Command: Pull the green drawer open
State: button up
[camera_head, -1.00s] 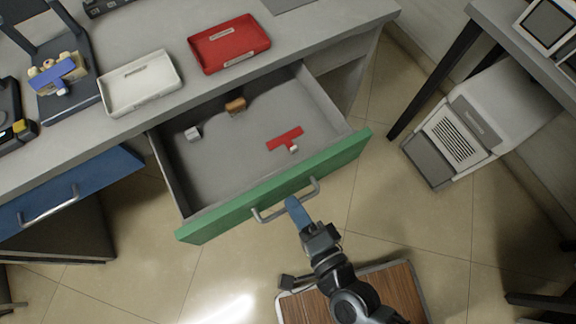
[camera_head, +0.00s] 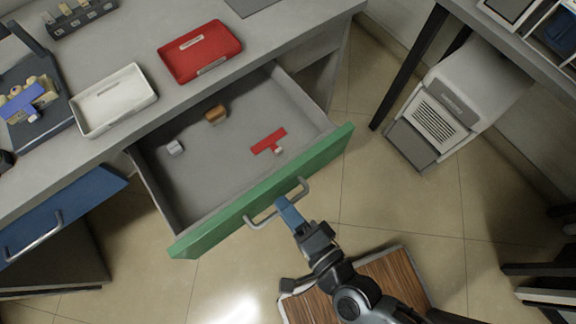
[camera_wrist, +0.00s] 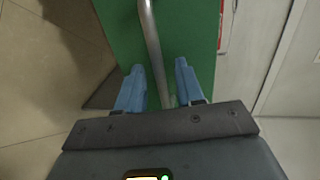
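The green-fronted drawer (camera_head: 262,190) stands pulled out of the grey desk in the head view, its grey inside exposed. Its metal handle (camera_head: 262,219) is on the outer face. My gripper (camera_head: 284,204) is at the handle, its blue fingertips close to the bar. In the wrist view, my gripper (camera_wrist: 160,80) has its two fingers apart, with the handle bar (camera_wrist: 152,40) running between them in front of the green face (camera_wrist: 190,40). A gap shows around the bar; contact is not visible.
Inside the drawer lie a red T-shaped piece (camera_head: 268,141), an orange-brown block (camera_head: 215,115) and a small white block (camera_head: 175,147). A blue drawer (camera_head: 60,210) is at left. White (camera_head: 113,100) and red (camera_head: 200,50) trays sit on the desk.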

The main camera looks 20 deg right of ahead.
jog(key=b+v, duration=0.1)
jog(key=v, duration=0.7)
dwell(0.5)
